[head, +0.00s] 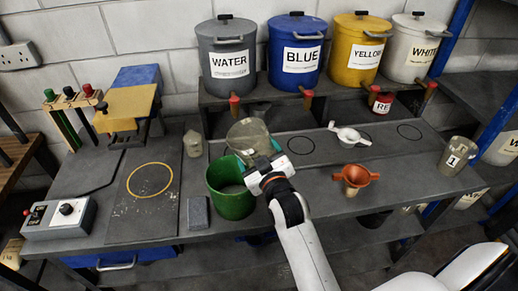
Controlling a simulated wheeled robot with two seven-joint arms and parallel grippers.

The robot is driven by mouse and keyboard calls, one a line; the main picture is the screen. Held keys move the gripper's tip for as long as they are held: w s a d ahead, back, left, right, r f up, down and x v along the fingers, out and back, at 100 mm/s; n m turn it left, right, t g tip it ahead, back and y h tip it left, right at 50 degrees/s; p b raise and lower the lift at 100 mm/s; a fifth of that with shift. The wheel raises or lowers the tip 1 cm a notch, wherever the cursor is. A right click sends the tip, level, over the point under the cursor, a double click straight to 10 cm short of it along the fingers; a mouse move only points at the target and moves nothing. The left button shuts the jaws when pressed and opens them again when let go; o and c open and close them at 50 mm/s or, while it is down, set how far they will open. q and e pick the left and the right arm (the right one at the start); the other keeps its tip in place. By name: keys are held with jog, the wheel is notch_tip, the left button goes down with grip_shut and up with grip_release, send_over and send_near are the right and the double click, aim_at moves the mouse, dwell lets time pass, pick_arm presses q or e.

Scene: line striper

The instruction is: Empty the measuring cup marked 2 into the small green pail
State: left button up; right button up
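The green pail (232,204) stands upright on the bench near the middle. A clear measuring cup (247,136) is tilted at the pail's far right side, partly above its rim. No number shows on this cup. My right gripper (268,172) is at the cup's near side, beside the pail's right rim, and appears shut on the cup; its fingertips are mostly hidden. I cannot tell how much liquid is in the cup or pail. Another measuring cup, marked 1 (457,156), stands at the bench's right end. My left gripper is not in view.
Labelled drums, including a blue drum (296,52), stand on the back shelf. A small clear bottle (193,143) and grey block (198,213) are left of the pail.

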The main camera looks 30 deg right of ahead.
aim_at(256, 149)
jog(key=shift+a+f+m, duration=0.15)
jog(key=shift+a+m, duration=0.2)
jog(key=shift+m, duration=0.35)
jog(key=shift+s+a+r+m+p, duration=0.1)
jog(key=shift+s+r+m+p, duration=0.25)
jog(key=shift+p, duration=0.3)
jog(key=shift+s+a+r+m+p, duration=0.2)
jog(key=shift+s+r+m+p, duration=0.15)
jog(key=shift+s+p, duration=0.2)
jog(key=shift+s+a+r+m+p, duration=0.15)
jog(key=shift+s+r+m+p, duration=0.1)
jog(key=shift+s+m+p, duration=0.3)
jog(key=shift+s+a+r, duration=0.1)
jog(key=shift+s+a, duration=0.05)
jog(key=shift+s, duration=0.35)
jog(key=shift+f, duration=0.2)
